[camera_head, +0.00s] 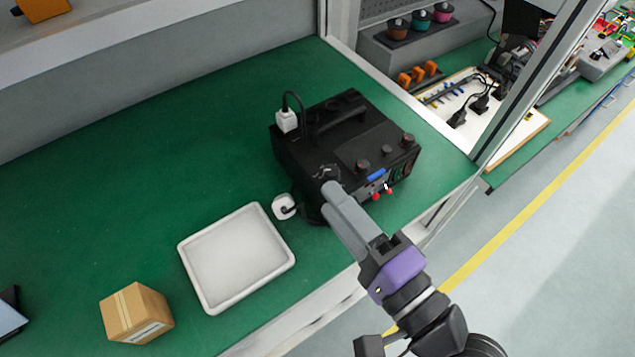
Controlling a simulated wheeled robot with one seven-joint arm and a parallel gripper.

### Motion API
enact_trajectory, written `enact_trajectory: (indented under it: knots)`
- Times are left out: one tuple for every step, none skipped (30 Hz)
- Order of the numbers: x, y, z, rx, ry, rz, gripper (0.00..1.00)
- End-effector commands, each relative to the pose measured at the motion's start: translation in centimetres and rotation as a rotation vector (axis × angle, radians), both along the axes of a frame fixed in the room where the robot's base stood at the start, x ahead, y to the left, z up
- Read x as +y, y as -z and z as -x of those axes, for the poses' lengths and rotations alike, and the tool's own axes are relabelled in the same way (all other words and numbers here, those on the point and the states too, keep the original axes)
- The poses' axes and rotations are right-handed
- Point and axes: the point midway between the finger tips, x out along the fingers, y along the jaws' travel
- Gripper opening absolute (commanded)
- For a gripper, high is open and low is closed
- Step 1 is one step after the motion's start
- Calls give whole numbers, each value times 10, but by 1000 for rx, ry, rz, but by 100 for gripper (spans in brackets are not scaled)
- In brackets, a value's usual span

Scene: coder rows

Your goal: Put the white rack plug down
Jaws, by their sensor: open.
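Two white plugs show. One white plug (284,206) is low on the green bench mat, between the white tray and the black device, with a dark cord end at its right side. The other white plug (287,120) is upright at the device's left back corner, with a black cable looping from its top. I cannot tell which is the rack plug. My gripper (328,185) is open at the front left of the black device (345,140), to the right of the lower plug and apart from it. My arm hides part of the device's front.
An empty white tray (184,262) lies left of the lower plug. A cardboard box (137,313) stands at the front left. The green bench top (130,180) is clear at the back left. A metal post (535,80) stands beyond the bench's right end.

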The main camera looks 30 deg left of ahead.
Motion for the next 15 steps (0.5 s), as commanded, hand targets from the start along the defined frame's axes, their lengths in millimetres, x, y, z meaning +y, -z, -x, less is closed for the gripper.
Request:
enact_trajectory:
  knots:
    - [-7, 1, 2, 0, 3, 0, 40]
    - [-10, 1, 3, 0, 4, 0, 40]
    - [-14, 0, 4, -1, 3, -1, 40]
    - [-16, 0, 6, -1, 2, -1, 40]
    - [-17, 0, 7, -2, 1, -1, 40]
    - [-19, -1, 8, -2, 1, -1, 40]
    - [-20, -1, 8, -1, 0, -2, 40]
    - [-20, -1, 8, -2, 0, -1, 40]
    - [-21, -1, 8, -2, 0, -1, 40]
    - [-21, -1, 9, -2, 0, -1, 40]
    - [-21, -2, 9, -2, 0, -2, 40]
    - [-21, -2, 9, -2, 0, -2, 40]
    - [-21, -2, 8, -2, 0, -2, 40]
    - [-21, -2, 9, -1, 0, -3, 40]
    - [-21, -2, 9, 6, 1, -7, 40]
